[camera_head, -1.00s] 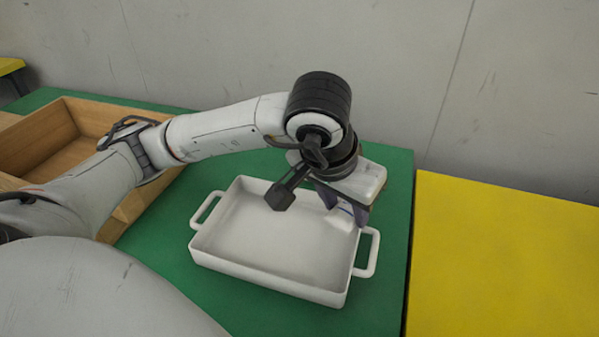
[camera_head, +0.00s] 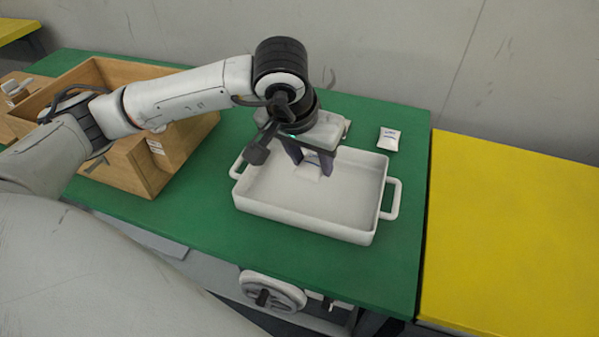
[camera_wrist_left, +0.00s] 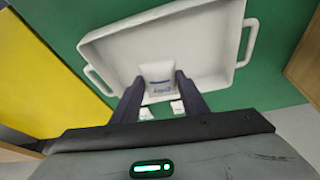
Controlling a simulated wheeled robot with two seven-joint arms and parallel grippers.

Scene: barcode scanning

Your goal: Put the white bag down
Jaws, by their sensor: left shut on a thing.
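A white rectangular tray (camera_head: 345,232) with a handle at each end stands on the green table. My left gripper (camera_head: 307,172) points down over the inside of the tray and is shut on a small white bag (camera_head: 308,172). The fingers and wrist partly cover the bag in the head view. In the left wrist view the white bag (camera_wrist_left: 157,74) with blue print sits between the dark fingertips (camera_wrist_left: 160,82), against the pale tray (camera_wrist_left: 115,48). I cannot tell whether it touches the tray floor. My right gripper is not in view.
Another small white bag (camera_head: 388,139) lies on the green table (camera_head: 405,240) behind the tray's right end. A wooden box (camera_head: 130,175) with compartments stands at the left. A yellow table (camera_head: 510,240) adjoins on the right. A grey wall is behind.

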